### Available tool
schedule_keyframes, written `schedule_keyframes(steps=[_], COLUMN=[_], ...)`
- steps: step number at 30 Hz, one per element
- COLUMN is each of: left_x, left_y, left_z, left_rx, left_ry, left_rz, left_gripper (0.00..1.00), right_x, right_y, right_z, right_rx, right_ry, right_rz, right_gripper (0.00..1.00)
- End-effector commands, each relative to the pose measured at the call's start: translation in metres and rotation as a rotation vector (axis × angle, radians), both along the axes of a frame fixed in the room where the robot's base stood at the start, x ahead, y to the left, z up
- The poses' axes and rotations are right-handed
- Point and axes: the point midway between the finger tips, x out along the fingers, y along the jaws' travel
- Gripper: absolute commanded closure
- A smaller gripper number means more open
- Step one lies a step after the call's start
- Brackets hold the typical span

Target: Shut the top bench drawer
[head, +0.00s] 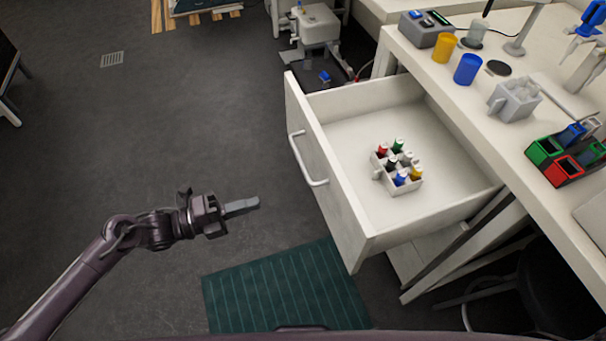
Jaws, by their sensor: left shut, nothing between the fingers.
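The top bench drawer (345,179) is white and stands pulled far out from the bench (440,60). Its front panel faces left and carries a silver bar handle (308,160). Inside the drawer is a small white rack (404,184) with several bottles with coloured caps. My left gripper (256,203) is shut and empty, to the left of the drawer front and a little below the handle in the picture. A gap shows between its fingertips and the front panel. My right gripper is not in view.
On the bench top are a yellow cup (445,48), a blue cup (467,69), a grey container (515,100) and a coloured rack (565,158). A green mat (285,290) lies on the floor below the drawer.

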Motion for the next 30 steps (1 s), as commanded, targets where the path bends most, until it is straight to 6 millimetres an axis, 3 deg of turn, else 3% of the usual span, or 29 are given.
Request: schedule_keyframes(steps=[5,18,24,30], left_x=[0.008,0.037,0.042,0.043], left_y=[-0.024,-0.108,-0.126,-0.130], left_z=[0.003,0.003,0.001,0.000], left_rx=[-0.004,-0.003,0.000,0.002], left_ry=[-0.001,0.002,0.003,0.002], left_rz=[0.001,0.004,0.005,0.004], left_gripper=[1.00,1.00,1.00,1.00], right_x=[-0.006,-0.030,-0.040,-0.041], right_y=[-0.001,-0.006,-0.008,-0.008], right_z=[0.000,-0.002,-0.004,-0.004], right_rx=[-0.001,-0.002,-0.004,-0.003], right_ry=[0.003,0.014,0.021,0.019], right_rz=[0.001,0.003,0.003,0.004], right_gripper=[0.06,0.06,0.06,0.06])
